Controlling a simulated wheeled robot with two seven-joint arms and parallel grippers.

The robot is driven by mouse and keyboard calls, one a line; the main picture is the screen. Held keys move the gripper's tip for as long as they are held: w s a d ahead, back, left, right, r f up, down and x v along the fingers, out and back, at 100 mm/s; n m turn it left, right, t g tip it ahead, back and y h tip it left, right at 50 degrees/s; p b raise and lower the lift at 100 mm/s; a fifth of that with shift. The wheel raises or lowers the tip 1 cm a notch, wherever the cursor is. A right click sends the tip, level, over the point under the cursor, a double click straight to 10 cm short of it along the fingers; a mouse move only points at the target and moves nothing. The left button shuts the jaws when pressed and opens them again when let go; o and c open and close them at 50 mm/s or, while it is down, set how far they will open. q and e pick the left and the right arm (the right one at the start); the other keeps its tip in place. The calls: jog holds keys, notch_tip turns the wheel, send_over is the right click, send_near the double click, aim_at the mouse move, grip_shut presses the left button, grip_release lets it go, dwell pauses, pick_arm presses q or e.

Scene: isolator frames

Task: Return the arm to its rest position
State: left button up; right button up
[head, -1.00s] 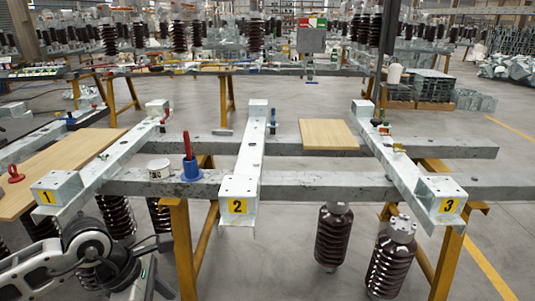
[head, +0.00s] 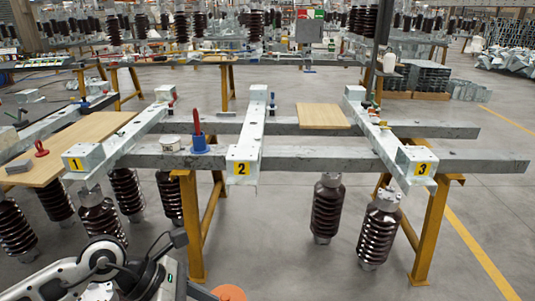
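My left arm comes in at the bottom left of the head view. Its white link and dark round joint are low in front of the steel frame, below the beam marked 1 (head: 88,160). Dark thin parts stick out to the right of the joint, around my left gripper (head: 168,262). I cannot make out its fingertips or whether they are open. I see nothing held there. My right arm and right gripper are out of view.
Galvanised beams marked 2 (head: 243,160) and 3 (head: 417,160) cross the long rails on yellow trestles (head: 430,235). Ribbed brown insulators (head: 327,208) stand below. A wooden board (head: 70,145), a blue holder with a red-handled tool (head: 199,140) and a white tub (head: 171,143) lie on top.

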pick_arm(q)
jog(key=s+d+r+n+t+h, duration=0.2)
jog(key=d+r+n+t+h, duration=0.3)
jog(key=d+r+n+h, duration=0.55)
jog(key=w+a+f+n+t+y, duration=0.1)
jog(key=a+n+t+y, duration=0.2)
jog(key=n, duration=0.4)
jog(key=w+a+f+n+t+y+p, duration=0.1)
jog(key=w+a+n+t+y, duration=0.1)
jog(key=n+t, duration=0.35)
jog(key=w+a+f+n+t+y, duration=0.1)
jog(key=a+n+t+y, duration=0.15)
jog(key=n, duration=0.55)
jog(key=s+a+f+n+g+y, duration=0.2)
jog(key=s+a+f+n+y, duration=0.1)
jog(key=f+n, duration=0.5)
jog(key=s+a+f+n+g+y, duration=0.3)
jog(key=s+f+n+y, duration=0.2)
jog(key=f+n, duration=0.3)
jog(key=shift+s+a+f+n+g+y+p, duration=0.25)
jog(key=shift+s+n+y+p, duration=0.2)
jog(key=shift+s, duration=0.25)
